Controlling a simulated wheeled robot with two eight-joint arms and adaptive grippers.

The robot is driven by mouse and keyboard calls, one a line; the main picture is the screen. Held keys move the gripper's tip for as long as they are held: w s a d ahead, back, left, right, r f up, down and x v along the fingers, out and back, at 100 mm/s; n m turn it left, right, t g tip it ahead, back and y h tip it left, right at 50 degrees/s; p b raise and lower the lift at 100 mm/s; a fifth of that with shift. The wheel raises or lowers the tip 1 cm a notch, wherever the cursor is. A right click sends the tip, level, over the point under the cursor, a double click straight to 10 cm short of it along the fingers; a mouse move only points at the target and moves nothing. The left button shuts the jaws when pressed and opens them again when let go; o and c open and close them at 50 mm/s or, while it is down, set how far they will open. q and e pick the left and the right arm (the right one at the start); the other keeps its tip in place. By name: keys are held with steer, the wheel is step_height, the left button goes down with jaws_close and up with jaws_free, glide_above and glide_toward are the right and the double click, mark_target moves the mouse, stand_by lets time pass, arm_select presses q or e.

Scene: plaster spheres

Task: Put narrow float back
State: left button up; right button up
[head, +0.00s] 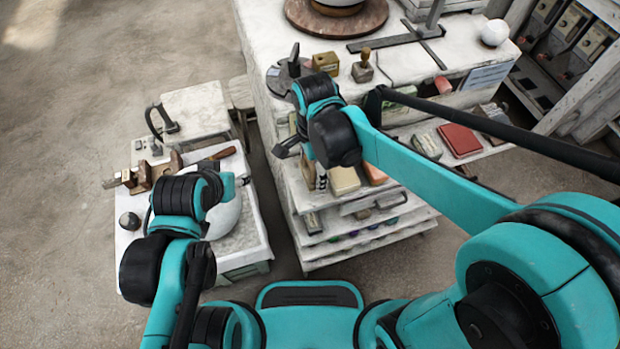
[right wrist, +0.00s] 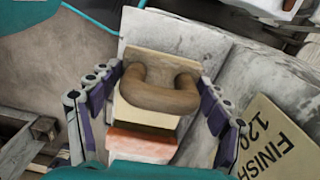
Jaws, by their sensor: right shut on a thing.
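The narrow float (right wrist: 160,92) shows in the right wrist view as a pale block with a brown U-shaped wooden handle facing the camera. My right gripper (right wrist: 160,80) is shut on it, with a jointed finger on each side. In the head view my right gripper (head: 302,152) is beside the left side of the shelf unit (head: 365,255), mostly hidden by its own wrist. I cannot make out the float clearly there. My left gripper (head: 112,182) is low over the side cart, mostly hidden behind its wrist; its jaws do not show clearly.
A board marked "FINISH 120" (right wrist: 268,140) lies close right of the float in the wrist view. A pinkish block (right wrist: 142,142) shows just below it. The cart (head: 250,235) holds a white sphere (head: 222,215) and tools. Bare floor (head: 60,110) lies at far left.

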mark_target(310, 177)
steer(key=shift+a+f, duration=0.2)
steer(key=shift+a, duration=0.1)
steer(key=shift+f, duration=0.25)
steer(key=shift+f+b, duration=0.9)
steer(key=shift+f, duration=0.9)
steer(key=o, duration=1.6)
steer(key=shift+f, duration=0.1)
